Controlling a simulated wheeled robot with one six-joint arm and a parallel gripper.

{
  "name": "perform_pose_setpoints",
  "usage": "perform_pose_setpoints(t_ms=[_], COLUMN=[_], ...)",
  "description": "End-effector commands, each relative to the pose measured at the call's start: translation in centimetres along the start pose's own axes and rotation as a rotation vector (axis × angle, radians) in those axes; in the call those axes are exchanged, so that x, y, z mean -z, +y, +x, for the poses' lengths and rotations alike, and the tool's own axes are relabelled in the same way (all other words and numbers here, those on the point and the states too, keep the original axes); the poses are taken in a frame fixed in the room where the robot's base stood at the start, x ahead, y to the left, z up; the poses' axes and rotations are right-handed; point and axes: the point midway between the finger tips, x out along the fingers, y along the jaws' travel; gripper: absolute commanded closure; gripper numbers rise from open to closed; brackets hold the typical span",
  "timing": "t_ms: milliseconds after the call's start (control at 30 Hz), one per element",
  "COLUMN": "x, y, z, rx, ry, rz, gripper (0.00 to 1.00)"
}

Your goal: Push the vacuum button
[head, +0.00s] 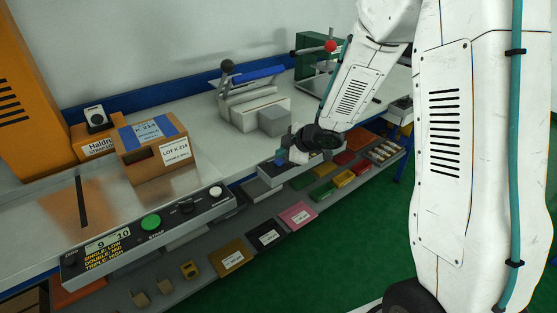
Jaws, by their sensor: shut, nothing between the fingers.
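My arm reaches in from the right in the head view. My gripper (292,154) is at the front edge of the bench, low over a small grey box (268,172). Its fingers are small and dark here; they look shut and hold nothing. A small blue spot (279,160) shows at the fingertips; I cannot tell if it is a button or part of the gripper. No label reading vacuum is legible. Whether the fingers touch the box is unclear, and the gripper hides part of it.
A strapping panel (130,238) with a green button (151,222) and black knobs lies front left. A cardboard box (153,150) stands behind it. A sealer with a blue bar (258,77) is at the back. A lower shelf holds coloured bins (345,178).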

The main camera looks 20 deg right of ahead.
Motion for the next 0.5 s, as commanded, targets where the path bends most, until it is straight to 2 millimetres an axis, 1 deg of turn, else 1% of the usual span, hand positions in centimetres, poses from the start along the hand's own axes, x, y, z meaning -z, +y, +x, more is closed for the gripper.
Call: perform_pose_setpoints(t_ms=[200, 500], x=[-0.4, -0.4], y=[-0.35, -0.36], z=[0.45, 0.47], rx=[0.0, 0.0], ry=[0.0, 0.0], rz=[0.001, 0.0], gripper=[1.0, 1.0])
